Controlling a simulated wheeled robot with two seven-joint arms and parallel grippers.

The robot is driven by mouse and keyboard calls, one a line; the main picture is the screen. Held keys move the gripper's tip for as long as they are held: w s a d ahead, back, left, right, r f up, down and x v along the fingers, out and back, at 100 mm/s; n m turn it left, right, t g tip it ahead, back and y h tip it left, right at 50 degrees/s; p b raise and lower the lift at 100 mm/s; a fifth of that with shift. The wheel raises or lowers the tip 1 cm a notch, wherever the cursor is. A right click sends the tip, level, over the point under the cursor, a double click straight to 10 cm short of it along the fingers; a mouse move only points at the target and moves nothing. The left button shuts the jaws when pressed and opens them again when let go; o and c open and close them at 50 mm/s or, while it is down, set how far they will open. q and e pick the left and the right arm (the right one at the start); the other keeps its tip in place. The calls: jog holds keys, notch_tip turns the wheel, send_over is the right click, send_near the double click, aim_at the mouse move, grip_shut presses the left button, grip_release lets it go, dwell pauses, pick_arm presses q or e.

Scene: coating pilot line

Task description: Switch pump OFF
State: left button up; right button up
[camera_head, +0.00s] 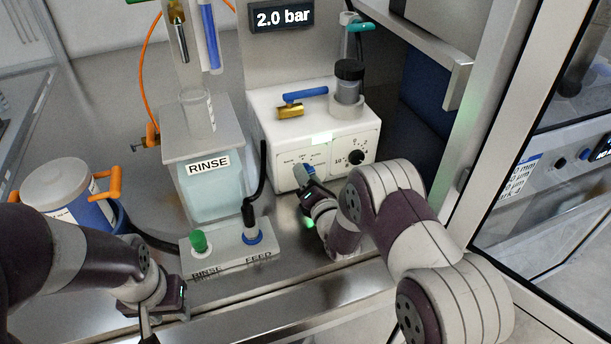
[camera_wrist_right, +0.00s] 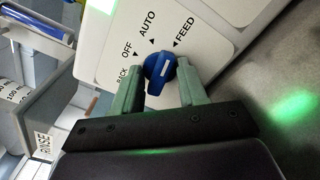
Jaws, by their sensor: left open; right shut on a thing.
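The white pump box (camera_head: 262,117) stands on the steel bench, with a blue selector knob (camera_head: 305,172) on its front. In the right wrist view the blue knob (camera_wrist_right: 160,72) sits on a plate marked BACK, OFF, AUTO and FEED. Its white line points up and slightly right, between AUTO and FEED and nearer FEED. My right gripper (camera_wrist_right: 157,90) is shut on the knob, one green finger on each side. In the head view the right gripper (camera_head: 309,184) partly hides the plate. My left gripper (camera_head: 147,328) is open and empty at the lower left, its tips cut by the frame edge.
A display (camera_head: 282,17) reads 2.0 bar. A blue-handled valve (camera_head: 304,95) and dark-capped bottle (camera_head: 348,82) top the pump.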

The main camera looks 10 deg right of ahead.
jog(key=n+b, duration=0.1)
jog(key=n, duration=0.3)
jog(key=shift+f, duration=0.15)
pick_arm(q)
notch_tip(320, 180, down, 2)
jog(key=shift+f+b, duration=0.25)
jog(key=shift+b, duration=0.15)
pick_arm(e)
jog(key=n, duration=0.2)
jog(key=shift+n, duration=0.4)
jog(key=o, duration=1.3)
